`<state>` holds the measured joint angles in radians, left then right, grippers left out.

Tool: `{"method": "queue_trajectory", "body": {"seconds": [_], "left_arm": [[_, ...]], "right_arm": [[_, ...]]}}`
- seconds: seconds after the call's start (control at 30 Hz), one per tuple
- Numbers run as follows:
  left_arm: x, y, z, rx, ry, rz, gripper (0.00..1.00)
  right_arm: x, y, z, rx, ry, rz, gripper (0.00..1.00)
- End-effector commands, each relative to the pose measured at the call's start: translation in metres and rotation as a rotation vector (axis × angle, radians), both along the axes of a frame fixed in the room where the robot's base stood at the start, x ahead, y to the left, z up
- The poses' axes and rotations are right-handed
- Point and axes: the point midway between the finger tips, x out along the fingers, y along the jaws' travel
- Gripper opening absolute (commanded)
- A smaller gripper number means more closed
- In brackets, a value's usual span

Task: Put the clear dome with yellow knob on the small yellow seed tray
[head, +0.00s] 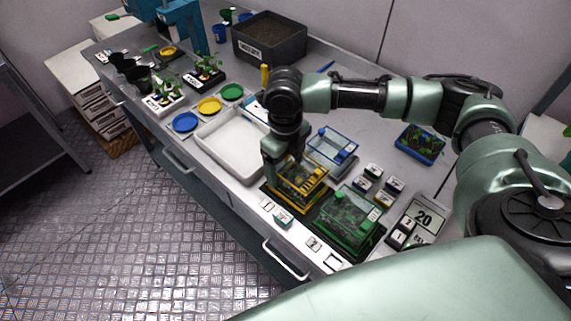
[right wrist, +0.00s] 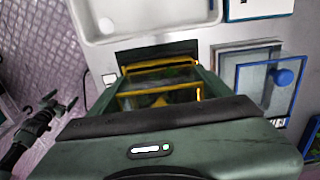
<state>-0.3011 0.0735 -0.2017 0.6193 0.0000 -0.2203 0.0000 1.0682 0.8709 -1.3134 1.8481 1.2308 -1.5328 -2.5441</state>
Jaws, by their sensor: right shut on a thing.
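My right gripper (head: 290,168) points down over the small yellow seed tray (head: 281,202), near the front edge of the bench. It is shut on the clear dome with yellow knob (head: 306,181); its yellow edges also show between the fingers in the right wrist view (right wrist: 160,67). The dome is over the tray; whether it rests on the tray or hangs just above it I cannot tell.
A clear dome with a blue knob (head: 331,148) lies just behind, and a green-edged dome (head: 350,214) stands close on the right. A white tray (head: 215,150) is on the left. Small labelled blocks (head: 374,171) and a "20" card (head: 424,214) lie at the right.

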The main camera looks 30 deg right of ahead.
Motion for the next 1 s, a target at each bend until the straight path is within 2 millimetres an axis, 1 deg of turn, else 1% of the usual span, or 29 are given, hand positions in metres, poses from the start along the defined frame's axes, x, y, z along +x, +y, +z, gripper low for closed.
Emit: {"method": "queue_trajectory", "body": {"seconds": [0.1,0.4,0.43,0.5,0.7,0.8,0.87,0.97,1.0], "left_arm": [[0.001,0.002,0.001,0.003,-0.002,-0.001,1.00],[0.002,0.005,0.001,0.006,-0.002,-0.001,1.00],[0.002,0.005,0.001,0.007,-0.002,-0.001,1.00],[0.002,0.006,0.001,0.007,-0.002,-0.001,1.00],[0.002,0.006,0.001,0.007,-0.002,0.000,1.00],[0.002,0.006,0.000,0.006,-0.003,0.000,1.00],[0.002,0.006,-0.001,0.006,-0.003,0.000,1.00],[0.002,0.006,-0.005,0.007,-0.004,0.000,1.00],[0.002,0.006,-0.006,0.007,-0.004,0.001,1.00]], "right_arm": [[0.000,0.000,-0.005,0.000,-0.001,0.001,0.36],[0.000,0.000,-0.007,0.000,0.000,0.001,0.36],[0.000,0.000,-0.008,0.000,-0.001,0.001,0.84],[0.000,0.000,-0.007,0.000,-0.001,0.001,1.00],[0.000,0.000,-0.007,0.000,-0.001,0.000,1.00],[0.001,0.000,-0.004,0.001,-0.003,0.001,1.00],[0.001,0.000,0.002,0.001,-0.004,0.000,1.00],[0.002,0.000,0.017,0.001,-0.006,0.000,1.00],[0.002,0.000,0.025,0.001,-0.007,0.000,1.00]]}}
